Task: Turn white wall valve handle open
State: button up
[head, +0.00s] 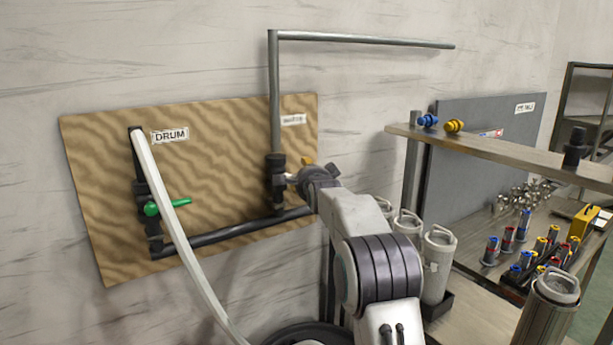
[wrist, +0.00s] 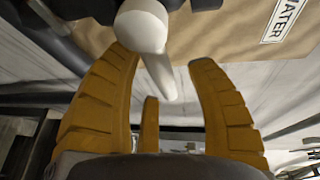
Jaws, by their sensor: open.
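The white valve handle (wrist: 155,60) shows in the wrist view, its rounded hub at the top and its lever pointing down between my fingers. In the head view the valve (head: 277,172) sits on the right pipe of the wooden wall board, and the handle is mostly hidden by my gripper. My gripper (wrist: 165,75) is open, with yellow fingers on both sides of the lever and a third finger below. I see gaps between the fingers and the lever. In the head view my gripper (head: 308,172) is at the valve.
A pale hose (head: 180,235) hangs in front of the board. A shelf (head: 500,150) with fittings and metal canisters (head: 437,265) stands to the right.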

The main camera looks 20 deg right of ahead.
jog(key=shift+c, duration=0.3)
grip_shut()
jog(key=shift+f+b, duration=0.1)
jog(key=shift+b, duration=0.65)
jog(key=shift+n+b, duration=0.3)
jog(key=shift+b, duration=0.15)
jog(key=shift+r+n+t+b, duration=0.3)
jog(key=shift+r+n+b, duration=0.15)
jog(key=shift+b, duration=0.1)
jog(key=shift+d, duration=0.1)
jog(key=shift+o, duration=0.3)
grip_release()
